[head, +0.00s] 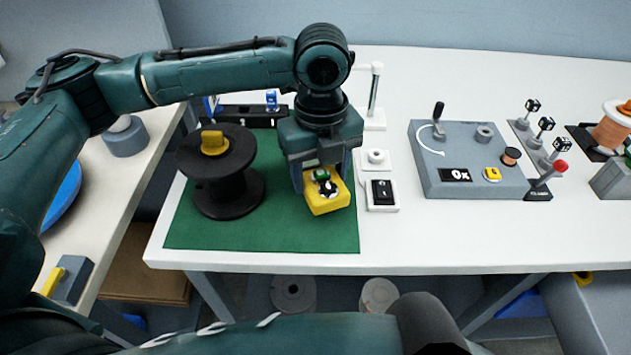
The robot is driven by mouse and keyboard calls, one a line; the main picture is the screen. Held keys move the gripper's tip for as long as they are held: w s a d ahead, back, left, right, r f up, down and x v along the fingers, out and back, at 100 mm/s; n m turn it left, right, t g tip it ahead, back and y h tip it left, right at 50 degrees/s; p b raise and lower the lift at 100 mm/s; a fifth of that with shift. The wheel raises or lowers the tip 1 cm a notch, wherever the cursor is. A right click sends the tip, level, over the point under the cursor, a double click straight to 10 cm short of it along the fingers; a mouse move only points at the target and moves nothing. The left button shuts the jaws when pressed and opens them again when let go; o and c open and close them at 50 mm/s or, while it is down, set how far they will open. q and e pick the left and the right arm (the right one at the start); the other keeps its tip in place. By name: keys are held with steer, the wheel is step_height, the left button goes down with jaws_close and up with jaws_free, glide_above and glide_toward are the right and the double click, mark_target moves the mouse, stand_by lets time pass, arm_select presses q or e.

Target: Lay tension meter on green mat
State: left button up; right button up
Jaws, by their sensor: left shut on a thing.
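The green mat (278,235) lies on the left part of the white table. A yellow block-shaped device (328,202) with a green and black top, which looks like the tension meter, is at the mat's right part. My left gripper (322,180) points down from above and is shut on it. I cannot tell whether the device touches the mat or hangs just above it. No fingers of my right gripper show.
A black spool (222,180) with a yellow knob stands on the mat, left of the gripper. A white switch box (382,195) sits close to the mat's right edge. A grey control panel (468,165) stands farther right. The table's front right is clear.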

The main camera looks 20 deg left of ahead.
mark_target(320, 171)
arm_select(q)
steer(key=shift+w+f, duration=0.1)
steer(key=shift+f, duration=1.9)
steer(key=o, duration=1.2)
steer(key=shift+f, duration=0.15)
step_height(320, 171, up, 12)
steer(key=shift+r, duration=0.2)
